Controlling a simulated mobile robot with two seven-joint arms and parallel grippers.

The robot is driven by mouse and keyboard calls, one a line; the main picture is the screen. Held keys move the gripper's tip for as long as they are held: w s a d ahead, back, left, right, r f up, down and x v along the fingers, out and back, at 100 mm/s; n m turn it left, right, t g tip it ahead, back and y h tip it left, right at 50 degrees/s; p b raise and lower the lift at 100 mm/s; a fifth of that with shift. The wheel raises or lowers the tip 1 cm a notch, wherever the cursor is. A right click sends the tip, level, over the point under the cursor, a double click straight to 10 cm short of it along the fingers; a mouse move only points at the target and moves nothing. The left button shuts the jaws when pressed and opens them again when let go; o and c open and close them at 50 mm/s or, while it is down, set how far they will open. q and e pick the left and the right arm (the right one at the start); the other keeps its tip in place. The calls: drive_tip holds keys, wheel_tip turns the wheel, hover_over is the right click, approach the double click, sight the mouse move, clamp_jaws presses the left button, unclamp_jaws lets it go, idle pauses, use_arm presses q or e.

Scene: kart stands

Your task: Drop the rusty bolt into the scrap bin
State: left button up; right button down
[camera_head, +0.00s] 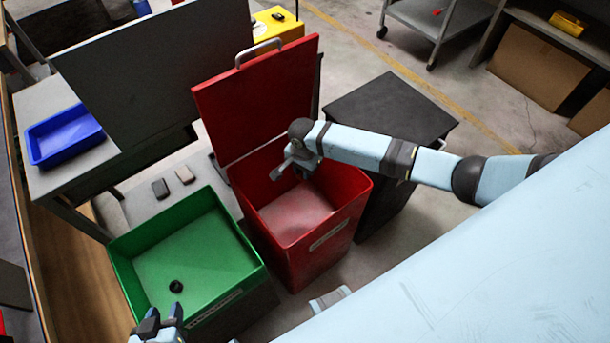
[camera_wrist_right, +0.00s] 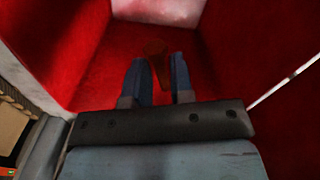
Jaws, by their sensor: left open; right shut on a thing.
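A red bin (camera_head: 330,238) with its hinged lid (camera_head: 262,95) raised stands in the middle of the head view; its label is too small to read. My right gripper (camera_head: 290,172) is over the bin's open mouth, pointing down into it. In the right wrist view the rusty bolt (camera_wrist_right: 156,50), brown and blurred, is between the two fingers of the right gripper (camera_wrist_right: 163,72), which is shut on it. The red bin walls (camera_wrist_right: 235,40) surround it there. My left gripper (camera_head: 160,325) is open at the bottom of the head view, by the green bin.
A green bin (camera_head: 205,262) with a small black object (camera_head: 176,286) inside stands left of the red bin. A black-topped bin (camera_head: 390,108) stands to the right. A blue tray (camera_head: 66,137) sits on a table at the left. A grey cart (camera_head: 430,18) is at the back.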

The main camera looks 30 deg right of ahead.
drive_tip(key=c, duration=0.9)
unclamp_jaws()
drive_tip(key=shift+r, duration=0.15)
wheel_tip(320, 180, up, 14)
drive_tip(key=p, duration=0.2)
drive_tip(key=shift+f, duration=0.2)
